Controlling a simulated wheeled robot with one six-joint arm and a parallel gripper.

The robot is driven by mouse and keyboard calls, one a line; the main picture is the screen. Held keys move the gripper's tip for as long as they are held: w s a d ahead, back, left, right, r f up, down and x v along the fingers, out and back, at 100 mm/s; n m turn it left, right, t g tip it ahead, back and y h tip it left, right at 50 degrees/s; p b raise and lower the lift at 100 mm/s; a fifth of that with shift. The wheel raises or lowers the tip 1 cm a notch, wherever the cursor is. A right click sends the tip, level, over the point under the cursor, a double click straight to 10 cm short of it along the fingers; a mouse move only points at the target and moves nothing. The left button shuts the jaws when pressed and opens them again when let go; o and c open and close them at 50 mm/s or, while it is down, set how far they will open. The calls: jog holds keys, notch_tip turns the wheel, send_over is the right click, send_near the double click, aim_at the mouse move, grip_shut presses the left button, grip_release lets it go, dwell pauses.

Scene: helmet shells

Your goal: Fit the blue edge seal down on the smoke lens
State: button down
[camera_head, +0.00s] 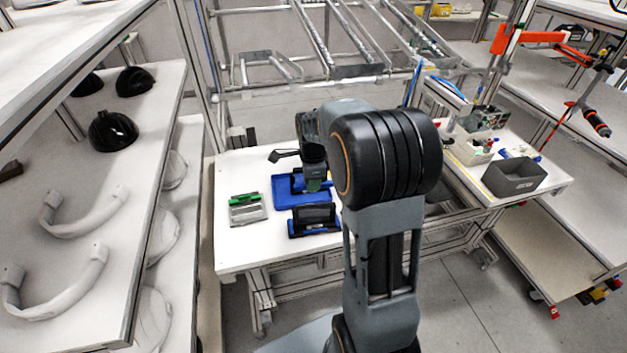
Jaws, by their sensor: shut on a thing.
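My gripper (314,186) points down over the blue mat (283,196) on the white table, partly hidden by my own arm. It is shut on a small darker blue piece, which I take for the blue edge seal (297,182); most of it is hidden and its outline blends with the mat. A dark, see-through panel, which looks like the smoke lens (314,214), stands in a dark holder with blue at its lower edge. It is just in front of the mat, nearer the camera than the gripper. The seal appears apart from it.
A grey block with a green strip (246,201) lies left of the mat. The table's front left (255,245) is clear. A shelf with black helmet shells (113,131) is at left. A metal rack rises behind the table.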

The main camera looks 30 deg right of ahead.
jog(key=shift+f+b, duration=2)
jog(key=shift+f, duration=0.9)
jog(key=shift+f+b, duration=0.85)
jog(key=shift+f, duration=0.45)
jog(key=c, duration=1)
grip_release()
jog(key=shift+c, duration=0.2)
jog(key=shift+r, duration=0.2)
notch_tip(320, 180, up, 14)
jog(key=shift+f, duration=0.2)
